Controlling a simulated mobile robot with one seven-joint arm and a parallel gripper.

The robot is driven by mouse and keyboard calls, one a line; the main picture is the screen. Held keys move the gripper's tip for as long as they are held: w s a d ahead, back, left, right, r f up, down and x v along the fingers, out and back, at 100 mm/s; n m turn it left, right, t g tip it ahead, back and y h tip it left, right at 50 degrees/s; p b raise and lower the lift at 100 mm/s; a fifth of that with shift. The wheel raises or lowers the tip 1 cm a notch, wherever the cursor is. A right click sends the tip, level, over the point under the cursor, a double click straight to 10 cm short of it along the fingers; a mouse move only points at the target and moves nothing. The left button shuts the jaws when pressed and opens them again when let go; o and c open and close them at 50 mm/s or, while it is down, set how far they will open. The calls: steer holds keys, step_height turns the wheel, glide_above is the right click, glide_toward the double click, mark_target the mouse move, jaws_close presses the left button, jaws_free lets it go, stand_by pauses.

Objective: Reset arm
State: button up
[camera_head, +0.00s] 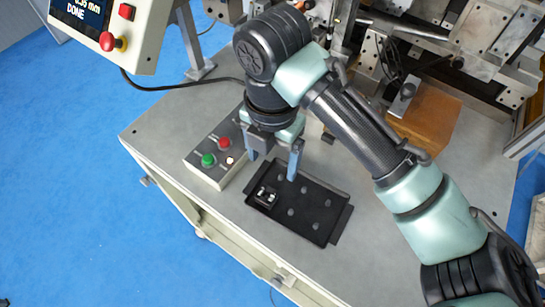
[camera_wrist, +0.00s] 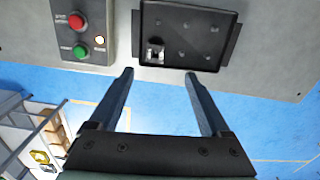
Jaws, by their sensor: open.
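My gripper (camera_head: 273,165) is open and empty above the table, between the button box and the black tray in the head view. Its two fingers also show in the wrist view (camera_wrist: 160,75), spread wide apart with nothing between them. The black tray (camera_head: 328,238) lies flat on the table and shows in the wrist view (camera_wrist: 225,20) beyond the fingertips. One small dark part with bright metal bits (camera_head: 265,196) sits in the tray's left corner. The rest of the tray's round spots look empty.
A grey button box (camera_head: 200,168) with red, green and white buttons stands left of the tray. A control panel (camera_head: 110,30) reading DONE hangs at the upper left. Machine parts (camera_head: 480,40) and a brown block (camera_head: 428,118) fill the back. The table (camera_head: 165,125) is bare at the left.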

stand_by(0.3)
steer(key=w+a+r+m+t+y, duration=0.2)
steer(key=w+a+r+t, duration=0.1)
steer(key=a+r, duration=0.15)
steer(key=w+a+r+m+t+y, duration=0.1)
steer(key=w+a+r+t+y, duration=0.1)
steer(key=w+a+r, duration=0.3)
steer(key=w+a+r+m+t+y, duration=0.1)
steer(key=a+r+m+t+y, duration=0.45)
steer(key=r, duration=1.05)
step_height(320, 180, up, 12)
steer(key=s+d+m+t, duration=0.1)
steer(key=s+m+t, duration=0.1)
steer(key=m+t, duration=0.55)
steer(key=s+d+r+m+t+h, duration=0.9)
steer(key=d+m, duration=0.4)
steer(key=shift+s+d+r+m, duration=0.25)
steer(key=shift+r+m, duration=0.05)
steer(key=shift+r, duration=0.05)
